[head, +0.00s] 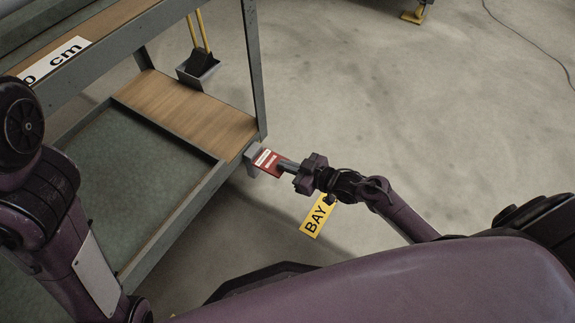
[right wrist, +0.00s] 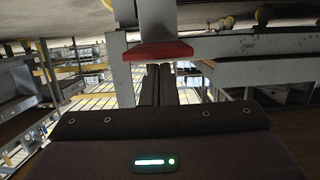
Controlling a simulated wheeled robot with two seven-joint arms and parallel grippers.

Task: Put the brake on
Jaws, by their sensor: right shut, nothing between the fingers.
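The brake is a red pedal (head: 267,160) with a white label, on a grey bracket at the foot of the cart's near right leg. In the right wrist view the red pedal (right wrist: 157,52) shows as a red bar straight ahead of the fingers. My right gripper (head: 284,166) is shut and empty, its fingertips at the pedal's right edge. In the right wrist view the shut fingers (right wrist: 158,72) end just below the red bar. I cannot tell whether they touch it. Only part of my left arm shows; its gripper is out of view.
The grey cart (head: 253,70) has a lower shelf with a wooden board (head: 185,112) and a grey-green panel (head: 130,180). A small grey bin (head: 198,70) with yellow handles stands behind the cart. A yellow BAY sign (head: 317,217) lies below my right wrist.

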